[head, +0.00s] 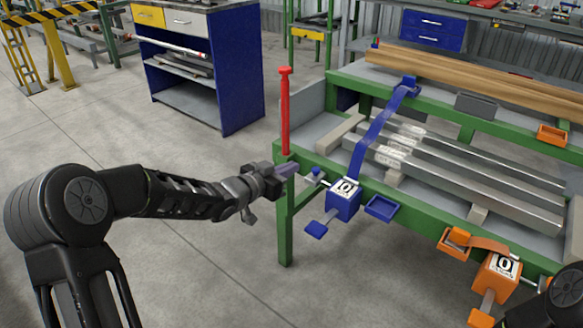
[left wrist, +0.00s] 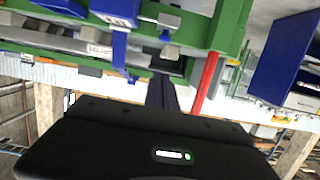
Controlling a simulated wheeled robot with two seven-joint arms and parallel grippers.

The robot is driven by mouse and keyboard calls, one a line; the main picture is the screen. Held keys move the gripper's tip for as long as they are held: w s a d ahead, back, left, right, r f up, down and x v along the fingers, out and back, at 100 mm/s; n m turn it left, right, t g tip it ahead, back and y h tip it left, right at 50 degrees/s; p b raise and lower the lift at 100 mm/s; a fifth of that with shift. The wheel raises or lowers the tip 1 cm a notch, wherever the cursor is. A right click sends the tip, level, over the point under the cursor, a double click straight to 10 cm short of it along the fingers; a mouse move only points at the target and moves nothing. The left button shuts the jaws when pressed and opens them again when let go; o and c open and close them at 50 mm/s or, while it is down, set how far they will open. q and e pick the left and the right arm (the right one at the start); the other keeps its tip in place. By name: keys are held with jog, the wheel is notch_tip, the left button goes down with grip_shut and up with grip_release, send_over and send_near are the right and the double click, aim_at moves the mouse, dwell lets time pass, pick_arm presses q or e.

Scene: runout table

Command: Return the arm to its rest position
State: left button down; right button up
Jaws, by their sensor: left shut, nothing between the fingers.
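My left arm reaches in from the left in the head view, with its gripper (head: 287,170) shut and empty beside the near left corner of the green runout table (head: 284,225). The gripper is just below the foot of the red post (head: 285,110). In the left wrist view my gripper's dark body fills the bottom and its fingers (left wrist: 162,95) point toward the table. I cannot tell from the pictures whether the fingers touch the table frame. A dark part of my right arm shows at the lower right of the head view; its gripper is not seen.
A blue ratchet box (head: 343,204) with a blue strap (head: 372,135) and an orange one (head: 497,277) hang on the table's front rail. Metal bars (head: 470,180) lie on the table. A blue cabinet (head: 238,85) stands behind. The floor left of the table is clear.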

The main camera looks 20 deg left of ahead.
dwell(0.5)
pick_arm(q)
jog(key=s+d+f+n+g+y, duration=0.1)
jog(key=s+d+f+n+g, duration=0.1)
jog(key=s+f, duration=0.35)
jog(key=s+d+f+n+g, duration=0.1)
jog(key=s+f+g, duration=0.15)
jog(key=f, duration=0.65)
jog(key=s+d+f+n+g+y, duration=0.15)
jog(key=s+f, duration=0.25)
jog(key=f, duration=0.4)
jog(key=s+d+f+n+g, duration=0.1)
jog(key=s+d+f+g, duration=0.3)
jog(key=s, duration=0.6)
jog(key=s+d+f+g, duration=0.1)
jog(key=s+d+f, duration=0.2)
jog(key=s+f, duration=0.5)
jog(key=s+d+f+n+g, duration=0.1)
jog(key=s+d+f+g, duration=0.25)
jog(key=s, duration=0.75)
notch_tip(320, 180, up, 22)
jog(key=t+p, duration=0.1)
jog(key=p, duration=1.9)
jog(key=shift+w+d+f+h+p, duration=0.2)
jog(key=shift+w+f+h+p, duration=0.1)
jog(key=shift+h, duration=0.15)
